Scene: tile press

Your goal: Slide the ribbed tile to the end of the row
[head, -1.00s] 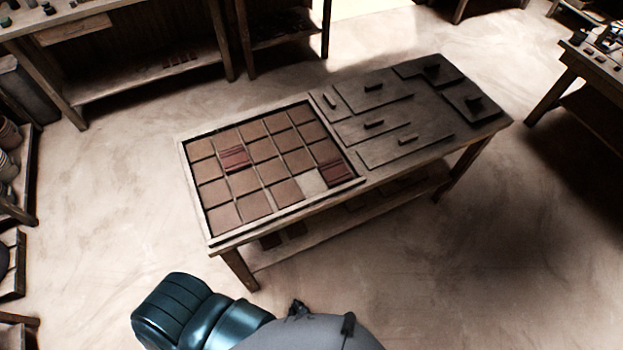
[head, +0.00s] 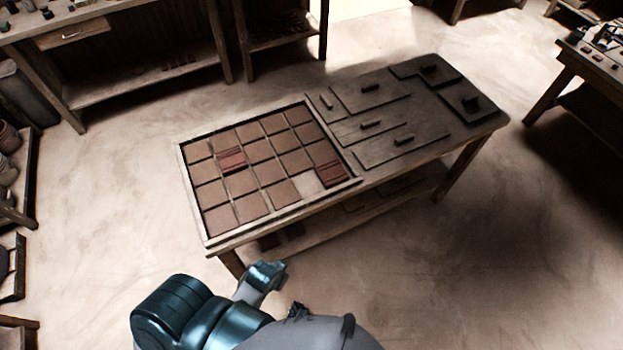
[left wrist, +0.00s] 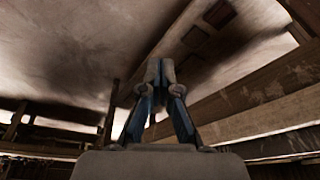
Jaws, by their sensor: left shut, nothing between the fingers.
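Two dark red ribbed tiles show in the head view. One ribbed tile (head: 231,159) sits in the left half of the tray, among plain brown tiles. The other ribbed tile (head: 331,173) sits at the right end of the tray's near side. A pale empty cell (head: 306,184) lies directly left of it. The wooden tray (head: 187,180) holds rows of plain tiles (head: 254,206). My left gripper (left wrist: 160,70) shows in the left wrist view, its fingers together and empty, apart from the tiles. My right gripper is in neither view.
The tray is on the left part of a wooden table (head: 390,188). Dark flat boards with small handles (head: 404,139) cover its right part. A lower shelf (head: 345,219) runs beneath. Other benches stand at the back and right (head: 590,62). The floor in front is clear.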

